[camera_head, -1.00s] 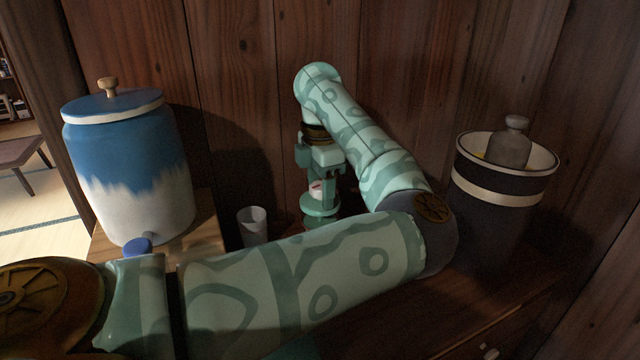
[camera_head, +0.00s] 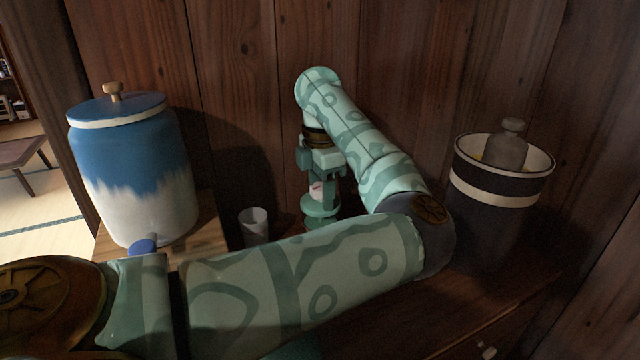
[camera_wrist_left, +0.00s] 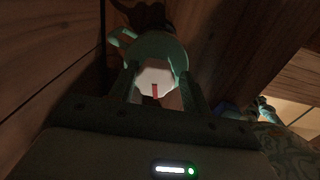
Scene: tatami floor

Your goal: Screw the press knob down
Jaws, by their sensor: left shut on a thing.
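The press knob (camera_head: 316,190) is pale with a red mark and sits on top of a round teal press (camera_head: 321,209) by the back wall. In the left wrist view the pale knob (camera_wrist_left: 155,76) with its red stripe lies between the two fingers, in front of the teal round body (camera_wrist_left: 158,47). My left gripper (camera_head: 318,186) points down and is shut on the knob; its fingers also show in the wrist view (camera_wrist_left: 160,92). My forearm hides part of the surface in front of the press. My right gripper is not in view.
A blue and white lidded jar (camera_head: 133,180) with a blue tap stands on a wooden stand at the left. A small white cup (camera_head: 254,226) is left of the press. A dark bin with cream bands (camera_head: 495,215) holds a grey bottle (camera_head: 505,150) at the right.

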